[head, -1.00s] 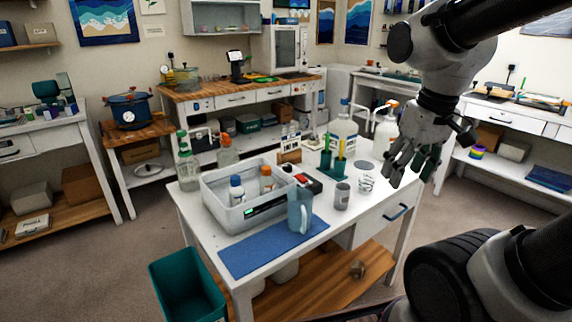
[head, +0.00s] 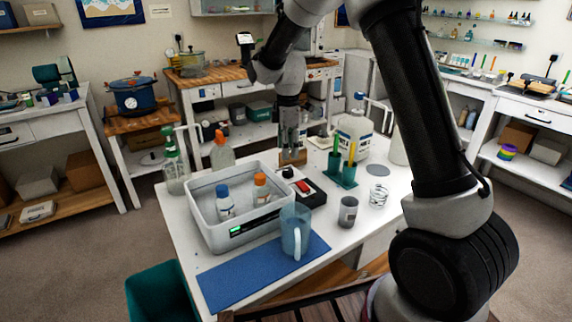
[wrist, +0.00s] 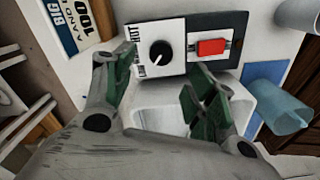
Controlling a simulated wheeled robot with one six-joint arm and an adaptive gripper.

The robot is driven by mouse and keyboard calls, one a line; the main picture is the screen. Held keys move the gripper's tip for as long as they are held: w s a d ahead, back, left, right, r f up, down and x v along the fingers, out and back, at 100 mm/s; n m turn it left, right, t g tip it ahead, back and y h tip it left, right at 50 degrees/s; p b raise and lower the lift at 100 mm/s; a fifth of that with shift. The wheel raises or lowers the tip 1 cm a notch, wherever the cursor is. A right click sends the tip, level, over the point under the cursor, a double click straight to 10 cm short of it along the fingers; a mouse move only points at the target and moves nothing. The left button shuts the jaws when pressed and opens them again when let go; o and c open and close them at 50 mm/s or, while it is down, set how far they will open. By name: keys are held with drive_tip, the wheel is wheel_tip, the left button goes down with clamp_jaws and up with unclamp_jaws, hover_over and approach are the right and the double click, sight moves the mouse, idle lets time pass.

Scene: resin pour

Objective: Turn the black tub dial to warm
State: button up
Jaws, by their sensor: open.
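The black dial (wrist: 160,52) sits on a white label plate with printed lettering, only partly legible. Its white pointer line slants to the lower left in the wrist view. In the head view the dial (head: 288,172) shows small on a dark control box, just below my gripper (head: 291,156). In the wrist view my gripper (wrist: 160,78) is open and empty, its green-padded fingers spread to either side below the dial, apparently not touching it. The pale tub (head: 205,237), holding bottles, stands beside the control box.
A red rocker switch (wrist: 211,47) is beside the dial. A blue jug (head: 295,230) stands in front on a blue mat (head: 235,285). A grey cup (head: 348,212), green holders (head: 341,172) and a large white bottle (head: 355,135) are to the right.

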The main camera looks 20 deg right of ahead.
sight(288, 170)
drive_tip(key=shift+n, duration=0.4)
drive_tip(key=shift+f, duration=0.15)
wheel_tip(288, 170, down, 8)
drive_tip(key=shift+r, duration=0.25)
drive_tip(key=shift+s, duration=0.1)
drive_tip(key=c, duration=1.1)
